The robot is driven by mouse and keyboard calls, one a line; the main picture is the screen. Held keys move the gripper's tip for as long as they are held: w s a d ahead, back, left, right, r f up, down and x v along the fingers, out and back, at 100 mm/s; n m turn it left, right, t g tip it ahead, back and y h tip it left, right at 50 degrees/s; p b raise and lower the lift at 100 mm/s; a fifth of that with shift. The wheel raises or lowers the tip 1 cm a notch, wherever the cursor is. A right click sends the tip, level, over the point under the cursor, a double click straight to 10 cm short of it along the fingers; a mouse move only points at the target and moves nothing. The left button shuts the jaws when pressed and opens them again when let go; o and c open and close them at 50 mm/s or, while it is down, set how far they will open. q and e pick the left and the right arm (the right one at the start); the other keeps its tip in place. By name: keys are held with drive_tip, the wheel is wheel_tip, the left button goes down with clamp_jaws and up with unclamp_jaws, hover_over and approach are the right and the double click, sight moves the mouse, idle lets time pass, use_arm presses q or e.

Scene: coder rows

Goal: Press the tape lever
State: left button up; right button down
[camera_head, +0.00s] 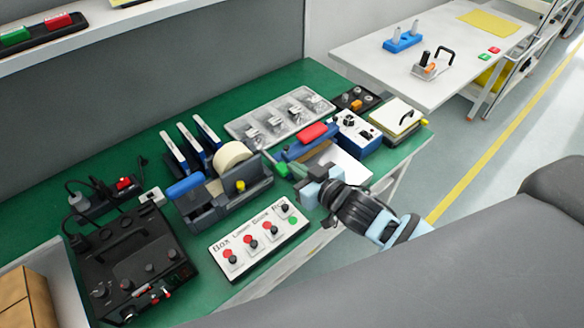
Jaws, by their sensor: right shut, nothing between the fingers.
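A dark grey tape dispenser (222,204) stands on the green bench top, left of the picture's middle. A cream tape roll (232,156) sits in it. A blue lever (185,186) sticks up at its left end, and a small yellow knob (240,186) shows near its right end. My right gripper (304,189) comes in from the right. It is shut and empty, to the right of the dispenser and well apart from the blue lever. My left gripper is not in view.
A white panel with red and green buttons (259,250) lies in front of the dispenser. A black control box (132,262) stands at left. Blue-and-white upright holders (190,143), a grey tray (279,117) and a red-and-blue tool (305,140) stand behind and right.

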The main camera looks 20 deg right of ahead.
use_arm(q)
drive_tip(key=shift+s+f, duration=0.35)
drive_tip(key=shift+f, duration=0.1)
use_arm(e)
drive_tip(key=s+d, duration=0.2)
drive_tip(key=s, duration=0.4)
drive_tip(key=shift+s+d+r, duration=0.25)
drive_tip(key=shift+s, duration=0.05)
wheel_tip(320, 180, up, 3)
drive_tip(key=w, duration=0.1)
approach(272, 159)
drive_tip(key=shift+w+a+r, duration=0.5)
drive_tip(key=shift+w+r, duration=0.5)
drive_tip(key=shift+r, duration=1.35)
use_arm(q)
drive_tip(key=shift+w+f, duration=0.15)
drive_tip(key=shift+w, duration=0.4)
use_arm(e)
drive_tip(key=shift+w+a+f, duration=0.1)
drive_tip(key=shift+w+f, duration=0.05)
drive_tip(key=shift+f, duration=0.9)
drive_tip(key=shift+w+a+f, duration=0.1)
drive_tip(key=shift+w+f, duration=0.05)
drive_tip(key=shift+f, duration=0.95)
drive_tip(key=shift+d, duration=0.1)
